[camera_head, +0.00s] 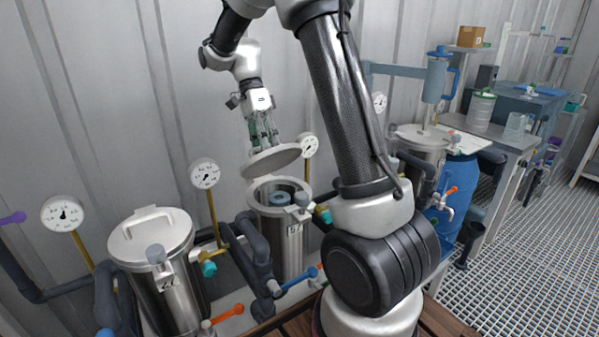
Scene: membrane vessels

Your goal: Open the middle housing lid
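The middle housing (287,245) is a steel cylinder, upright and uncovered at the top, with a blue-grey ring-shaped part (280,197) visible inside. Its round grey lid (272,161) is raised above the opening and tilted, its left side lower in the picture. My gripper (263,142) reaches down from above, its fingertips at the lid's upper face. It appears shut on the lid's handle, but the handle itself is hidden by the fingers. Whether a hinge joins lid and housing at the back cannot be made out.
The left housing (175,285) has its lid (150,235) lying closed. Another housing (420,148) stands at the right, partly behind my arm. Pressure gauges (205,174) (62,213) stand close by. Dark pipes and an orange-handled valve (228,314) crowd the front. A corrugated wall (110,110) is behind.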

